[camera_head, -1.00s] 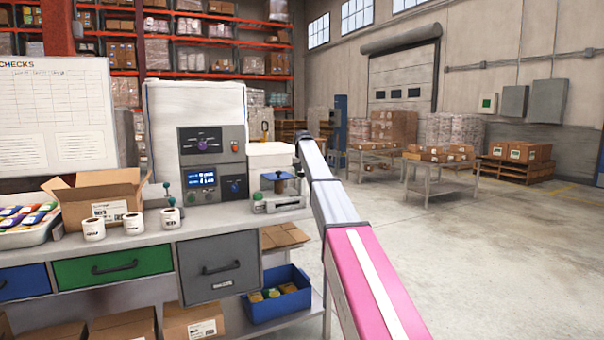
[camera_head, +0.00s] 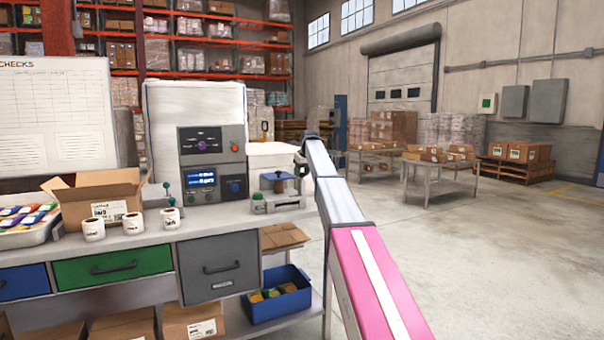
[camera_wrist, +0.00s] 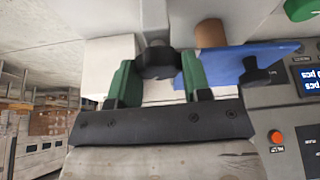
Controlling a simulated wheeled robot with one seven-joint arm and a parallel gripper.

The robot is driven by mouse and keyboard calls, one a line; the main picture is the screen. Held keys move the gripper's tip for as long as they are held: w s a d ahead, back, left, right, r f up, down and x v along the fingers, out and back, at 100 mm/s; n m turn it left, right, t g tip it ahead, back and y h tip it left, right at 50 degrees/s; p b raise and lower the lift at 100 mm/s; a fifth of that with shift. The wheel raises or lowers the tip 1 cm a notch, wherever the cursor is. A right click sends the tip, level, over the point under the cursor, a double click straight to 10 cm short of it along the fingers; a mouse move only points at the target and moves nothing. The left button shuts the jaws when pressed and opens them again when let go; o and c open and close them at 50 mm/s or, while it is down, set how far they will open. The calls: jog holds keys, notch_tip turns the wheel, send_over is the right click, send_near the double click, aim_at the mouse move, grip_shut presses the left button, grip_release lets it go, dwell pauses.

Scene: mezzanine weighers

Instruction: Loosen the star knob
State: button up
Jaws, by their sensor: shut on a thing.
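The black star knob (camera_wrist: 158,62) shows in the wrist view at the upper middle, its lobed rim between my gripper's green fingers. My gripper (camera_wrist: 157,75) is shut on it, with one finger on each side. Next to it are a blue plate (camera_wrist: 225,62), a brown cylinder (camera_wrist: 210,34) and a second black knob (camera_wrist: 256,74). In the head view the small fixture (camera_head: 284,201) with green parts stands on the bench's right end.
A grey control panel (camera_head: 213,165) with a display, dials and a red button stands left of the fixture. Label rolls (camera_head: 132,225), an open carton (camera_head: 95,200) and a tray (camera_head: 38,232) fill the bench's left.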

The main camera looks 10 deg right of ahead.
jog(key=n+g+y, duration=0.1)
jog(key=n, duration=0.3)
jog(key=shift+w+d+n, duration=0.1)
jog(key=shift+n, duration=0.2)
jog(key=n+g+y, duration=0.1)
jog(key=n, duration=0.2)
jog(key=shift+w+n, duration=0.1)
jog(key=shift+n, duration=0.3)
jog(key=n+g, duration=0.2)
jog(key=n, duration=0.2)
jog(key=shift+y, duration=0.4)
jog(key=shift+n+g, duration=0.7)
jog(key=shift+n, duration=1.3)
jog(key=o, duration=0.9)
